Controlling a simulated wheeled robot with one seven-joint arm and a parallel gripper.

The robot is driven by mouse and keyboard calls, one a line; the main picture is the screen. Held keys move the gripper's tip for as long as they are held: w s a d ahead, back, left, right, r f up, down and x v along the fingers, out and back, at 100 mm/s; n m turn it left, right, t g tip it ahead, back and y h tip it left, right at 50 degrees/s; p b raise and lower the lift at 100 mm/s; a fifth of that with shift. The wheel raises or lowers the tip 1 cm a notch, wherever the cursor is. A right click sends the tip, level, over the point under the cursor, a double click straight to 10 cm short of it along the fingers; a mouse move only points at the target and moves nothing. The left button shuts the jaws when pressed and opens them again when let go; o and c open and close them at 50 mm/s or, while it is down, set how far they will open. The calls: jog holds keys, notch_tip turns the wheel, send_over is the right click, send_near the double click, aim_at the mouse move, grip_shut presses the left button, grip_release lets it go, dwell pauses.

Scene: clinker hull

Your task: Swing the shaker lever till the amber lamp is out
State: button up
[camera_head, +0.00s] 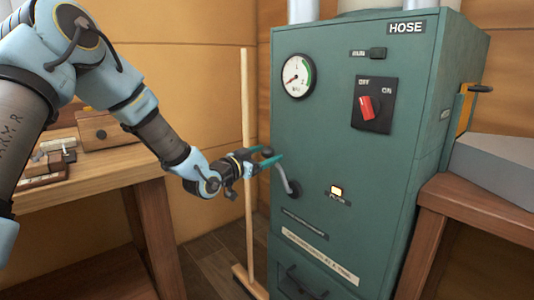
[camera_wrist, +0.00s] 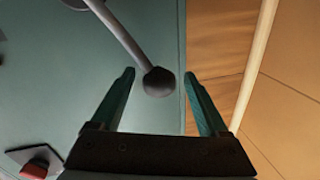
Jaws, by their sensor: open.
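In the wrist view the knob sits between the two open fingers (camera_wrist: 160,90), with a gap on each side. The amber lamp (camera_head: 336,190) on the cabinet front, right of the lever, is lit.
A red OFF/ON switch (camera_head: 367,107) and a round gauge (camera_head: 298,76) are above. A wooden pole (camera_head: 248,130) stands left of the cabinet, close to my gripper. A wooden bench (camera_head: 95,190) is at left, and a grey box (camera_head: 497,165) sits at right.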

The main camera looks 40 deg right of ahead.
jog(key=shift+d, duration=0.5)
grip_shut()
dwell(0.3)
dwell(0.8)
